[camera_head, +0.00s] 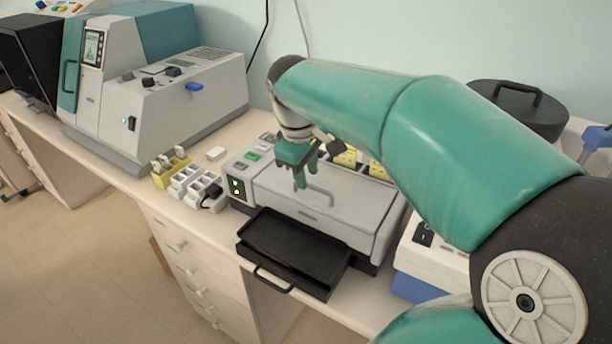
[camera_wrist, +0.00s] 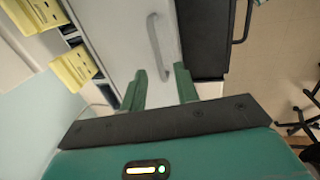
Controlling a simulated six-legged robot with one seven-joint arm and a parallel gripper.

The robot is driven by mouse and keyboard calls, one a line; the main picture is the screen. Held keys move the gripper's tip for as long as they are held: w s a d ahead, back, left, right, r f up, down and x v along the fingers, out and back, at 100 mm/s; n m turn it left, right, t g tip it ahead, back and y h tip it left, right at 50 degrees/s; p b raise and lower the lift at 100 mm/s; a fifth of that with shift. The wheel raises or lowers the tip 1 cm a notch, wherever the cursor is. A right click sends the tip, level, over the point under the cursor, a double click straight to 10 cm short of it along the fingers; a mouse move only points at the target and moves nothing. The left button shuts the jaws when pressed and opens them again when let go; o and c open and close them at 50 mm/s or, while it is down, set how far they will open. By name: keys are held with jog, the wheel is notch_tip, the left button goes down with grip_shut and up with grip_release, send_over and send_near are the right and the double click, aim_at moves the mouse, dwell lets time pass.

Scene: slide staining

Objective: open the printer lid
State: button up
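The printer (camera_head: 300,212) is a pale grey box on the bench. Its flat lid (camera_head: 345,205) is shut and carries a curved grey handle (camera_head: 322,194). In the wrist view the handle (camera_wrist: 153,45) stands on the pale lid (camera_wrist: 115,30), just beyond my fingertips. My gripper (camera_head: 304,180) hangs over the lid next to the handle. I cannot tell whether a finger touches the handle.
A black tray (camera_head: 290,245) sticks out of the printer's front. Yellow holders (camera_head: 347,157) are behind the lid. White and yellow racks (camera_head: 190,185) stand left of the printer, with a large grey and teal machine (camera_head: 170,105) beyond. A white and blue device (camera_head: 425,275) is close at right.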

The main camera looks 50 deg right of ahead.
jog(key=shift+d+f, duration=0.25)
jog(key=shift+f, duration=0.85)
jog(key=shift+c, duration=0.4)
grip_shut()
